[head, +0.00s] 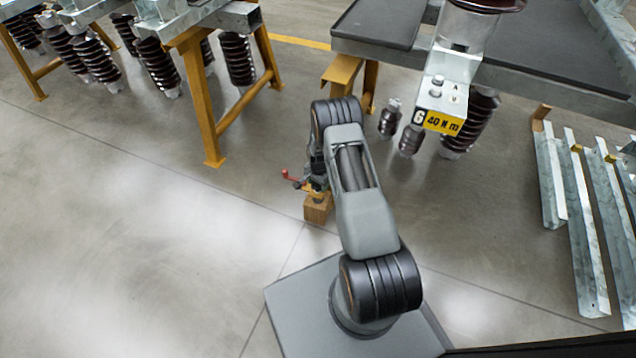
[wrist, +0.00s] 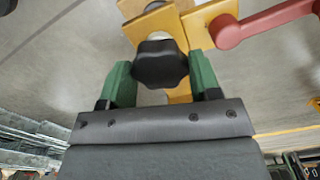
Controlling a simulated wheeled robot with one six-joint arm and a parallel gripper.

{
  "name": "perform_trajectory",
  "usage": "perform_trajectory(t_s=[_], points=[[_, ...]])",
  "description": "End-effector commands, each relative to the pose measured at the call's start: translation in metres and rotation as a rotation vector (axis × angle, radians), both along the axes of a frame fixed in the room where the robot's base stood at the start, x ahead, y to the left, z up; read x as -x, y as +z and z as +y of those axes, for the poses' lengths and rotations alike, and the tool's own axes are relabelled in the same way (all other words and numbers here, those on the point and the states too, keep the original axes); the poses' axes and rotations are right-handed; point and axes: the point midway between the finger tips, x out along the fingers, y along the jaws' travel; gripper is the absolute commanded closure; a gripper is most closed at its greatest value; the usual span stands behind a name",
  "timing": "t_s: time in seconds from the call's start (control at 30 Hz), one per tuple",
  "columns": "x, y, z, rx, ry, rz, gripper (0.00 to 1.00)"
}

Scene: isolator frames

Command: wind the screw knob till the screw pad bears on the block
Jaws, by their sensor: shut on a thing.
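The screw knob (wrist: 160,60) is black and lobed. It sits between the two green fingers of my gripper (wrist: 161,80) in the wrist view, and the gripper is shut on it. Behind the knob are yellow parts (wrist: 198,22) and a pale round piece, partly covered by the knob. A red handle (wrist: 268,22) reaches out to the right there; it also shows in the head view (head: 290,177). The wooden block (head: 318,209) shows in the head view, low beside my arm. The screw pad cannot be made out, so its gap to the block cannot be told.
In the head view, a grey-topped table (head: 540,85) on yellow legs stands at the back right. A yellow trestle (head: 203,105) with dark ribbed insulators stands at the back left. Galvanised steel angles (head: 580,225) lie at the right. The floor at the left is clear.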

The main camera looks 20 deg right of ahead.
Motion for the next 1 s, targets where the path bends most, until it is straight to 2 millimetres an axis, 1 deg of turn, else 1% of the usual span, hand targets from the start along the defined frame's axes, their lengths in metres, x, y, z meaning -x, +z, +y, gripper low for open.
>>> perform_trajectory(t_s=[0.8, 0.83, 1.0], points=[[0.0000, 0.0001, 0.0006, 0.000, 0.006, 0.001, 0.66], [0.0000, 0.0001, 0.0006, 0.000, 0.006, 0.001, 0.41], [0.0001, 0.0000, 0.0002, 0.000, 0.004, 0.001, 0.25]])
